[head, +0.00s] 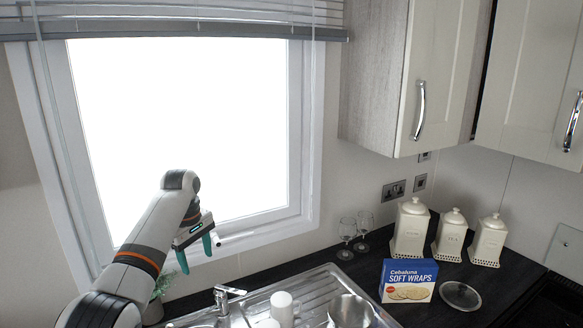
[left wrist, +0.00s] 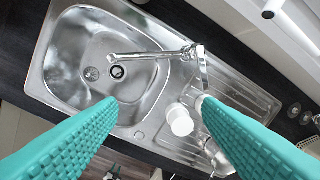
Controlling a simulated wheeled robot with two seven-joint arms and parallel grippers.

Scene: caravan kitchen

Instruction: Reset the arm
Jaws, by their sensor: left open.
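My left arm comes in from the left in the head view, and its gripper (head: 196,250) hangs in front of the window, above the sink end of the counter. Its two teal fingers are apart with nothing between them. In the left wrist view the open fingers (left wrist: 160,118) frame the steel sink (left wrist: 75,45) below, with the tap (left wrist: 150,54) and a white cup (left wrist: 180,120) on the drainer side. The fingers touch nothing that I can see. My right gripper is in neither view.
The counter holds a Soft Wraps box (head: 408,281), a glass lid (head: 460,295), cream canisters (head: 411,230), two wine glasses (head: 346,232) and a metal bowl (head: 350,311). A plant (head: 160,285) stands near the arm. Wall cupboards (head: 440,75) hang at upper right.

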